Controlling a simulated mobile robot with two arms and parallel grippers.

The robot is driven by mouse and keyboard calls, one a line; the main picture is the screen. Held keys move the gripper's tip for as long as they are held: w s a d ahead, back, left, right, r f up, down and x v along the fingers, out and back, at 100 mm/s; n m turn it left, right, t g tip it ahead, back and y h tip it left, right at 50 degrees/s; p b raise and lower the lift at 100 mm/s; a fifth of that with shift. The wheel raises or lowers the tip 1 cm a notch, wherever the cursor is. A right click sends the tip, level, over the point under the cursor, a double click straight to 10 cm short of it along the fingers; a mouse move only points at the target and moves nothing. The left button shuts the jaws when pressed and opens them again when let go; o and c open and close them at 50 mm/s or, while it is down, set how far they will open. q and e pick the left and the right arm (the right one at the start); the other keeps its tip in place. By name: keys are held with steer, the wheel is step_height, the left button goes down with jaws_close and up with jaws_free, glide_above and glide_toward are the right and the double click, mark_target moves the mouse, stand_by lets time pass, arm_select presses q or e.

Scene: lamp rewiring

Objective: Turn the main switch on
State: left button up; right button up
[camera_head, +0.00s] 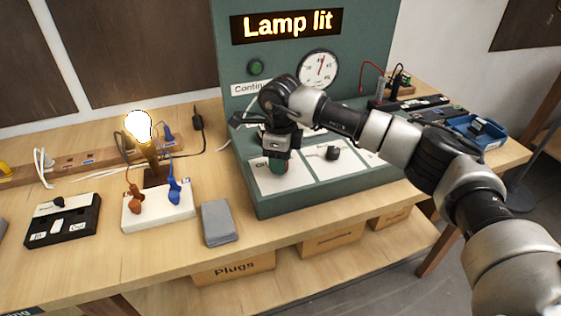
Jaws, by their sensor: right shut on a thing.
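My right gripper (278,158) reaches down over the left white panel of the green console (330,196). It is shut on what looks like the main switch's green knob (277,168), mostly hidden beneath the gripper. Part of the panel's lettering is covered too. The bulb (138,126) on the bench glows brightly, and the console's sign (287,26) reads "Lamp lit". My left gripper is not in view.
A white block (158,212) with orange and blue plugs, a black box (62,222) and a grey pad (218,222) lie on the wooden bench left of the console. A dial (318,69) is on the console's upright. A blue tray (476,132) stands at right.

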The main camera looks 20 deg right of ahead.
steer(key=shift+r+m, duration=0.1)
steer(key=shift+m, duration=1)
steer(key=shift+w, duration=0.1)
steer(key=o, duration=0.9)
step_height(320, 180, up, 11)
steer(key=shift+f+b, duration=0.1)
steer(key=shift+b, duration=0.8)
